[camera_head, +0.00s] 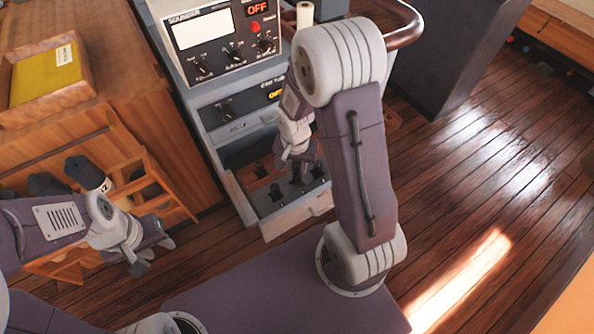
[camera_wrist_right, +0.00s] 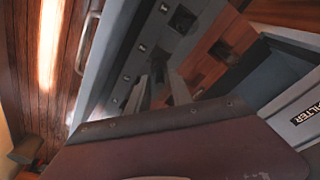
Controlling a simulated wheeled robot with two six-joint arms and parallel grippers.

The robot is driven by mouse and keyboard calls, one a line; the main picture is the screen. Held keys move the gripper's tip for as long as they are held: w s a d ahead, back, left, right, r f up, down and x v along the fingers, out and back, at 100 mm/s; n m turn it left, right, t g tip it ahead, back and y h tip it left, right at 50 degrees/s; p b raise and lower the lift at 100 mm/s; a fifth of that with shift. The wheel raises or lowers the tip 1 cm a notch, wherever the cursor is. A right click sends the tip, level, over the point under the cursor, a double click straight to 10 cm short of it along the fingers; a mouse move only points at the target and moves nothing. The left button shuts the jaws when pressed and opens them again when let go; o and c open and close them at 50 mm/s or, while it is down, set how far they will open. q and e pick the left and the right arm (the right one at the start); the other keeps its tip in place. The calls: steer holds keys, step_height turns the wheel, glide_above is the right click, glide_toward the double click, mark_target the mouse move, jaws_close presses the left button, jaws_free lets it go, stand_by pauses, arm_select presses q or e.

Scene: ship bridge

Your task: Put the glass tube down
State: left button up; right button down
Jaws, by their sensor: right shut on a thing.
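My right gripper (camera_head: 294,158) reaches down in front of the grey console, over its low open tray (camera_head: 272,226). It also shows in the right wrist view (camera_wrist_right: 158,92), its two fingers pointing toward the console front. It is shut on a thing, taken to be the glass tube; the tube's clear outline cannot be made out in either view. Whether it touches the tray is hidden. My left gripper (camera_head: 152,256) is at the lower left, open and empty, in front of the wooden rack.
The console (camera_head: 215,75) carries knobs and a lit "OFF" display (camera_head: 257,7). A wooden rack (camera_head: 128,172) holds dark bottles (camera_head: 84,172). A yellow item (camera_head: 46,75) lies in a wooden tray (camera_head: 80,82). The plank floor (camera_head: 480,190) to the right is clear.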

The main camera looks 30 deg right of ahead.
step_height(320, 180, up, 3)
steer(key=shift+r, duration=0.15)
steer(key=shift+s+r, duration=0.1)
steer(key=shift+r, duration=0.15)
steer(key=w+r+p, duration=0.1)
steer(key=w, duration=1)
steer(key=f, duration=0.3)
steer(key=f+b, duration=0.1)
steer(key=f, duration=0.3)
steer(key=s+a+f, duration=0.1)
steer(key=f, duration=0.3)
steer(key=shift+w+d, duration=0.1)
